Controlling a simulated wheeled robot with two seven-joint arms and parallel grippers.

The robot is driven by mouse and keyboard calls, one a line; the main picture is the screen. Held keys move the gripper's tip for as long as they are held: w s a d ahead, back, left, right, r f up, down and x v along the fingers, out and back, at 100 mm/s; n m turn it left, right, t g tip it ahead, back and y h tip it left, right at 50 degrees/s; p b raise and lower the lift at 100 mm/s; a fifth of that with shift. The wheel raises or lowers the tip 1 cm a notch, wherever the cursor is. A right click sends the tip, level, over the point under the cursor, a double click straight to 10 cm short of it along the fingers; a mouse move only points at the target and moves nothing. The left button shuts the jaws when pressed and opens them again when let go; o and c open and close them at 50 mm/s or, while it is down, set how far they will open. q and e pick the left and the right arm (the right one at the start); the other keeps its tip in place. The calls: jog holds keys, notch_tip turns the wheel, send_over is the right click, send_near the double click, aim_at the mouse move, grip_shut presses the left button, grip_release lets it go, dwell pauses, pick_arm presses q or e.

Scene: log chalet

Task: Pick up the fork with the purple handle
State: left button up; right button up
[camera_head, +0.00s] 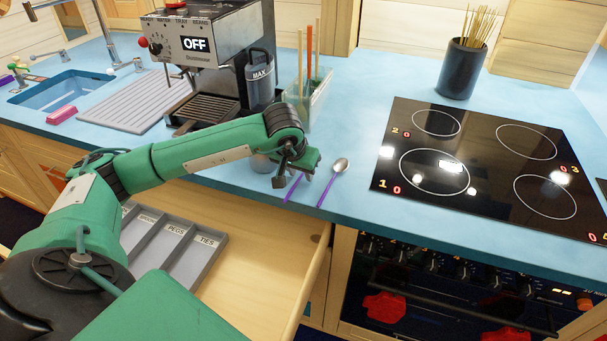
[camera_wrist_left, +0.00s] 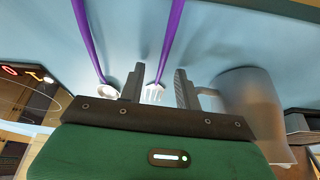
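The fork with the purple handle (camera_head: 292,189) lies on the blue counter near its front edge, partly hidden by my left gripper (camera_head: 294,178). In the left wrist view the fork's pale tines (camera_wrist_left: 154,94) show between the two fingers of my left gripper (camera_wrist_left: 160,72), and its purple handle (camera_wrist_left: 173,30) runs away beyond the fingertips. The fingers are open, one on each side of the fork, apart from it; I cannot tell their exact height above the counter. My right gripper is in neither view.
A purple-handled spoon (camera_head: 329,182) lies just right of the fork; it is close beside one finger (camera_wrist_left: 108,89). A grey mug (camera_wrist_left: 250,100) stands near the other finger. The cooktop (camera_head: 480,165) is to the right. An open drawer with a grey tray (camera_head: 205,262) is below.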

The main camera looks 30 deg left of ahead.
pick_arm(q)
jog(key=shift+f, duration=0.1)
grip_shut()
dwell(0.4)
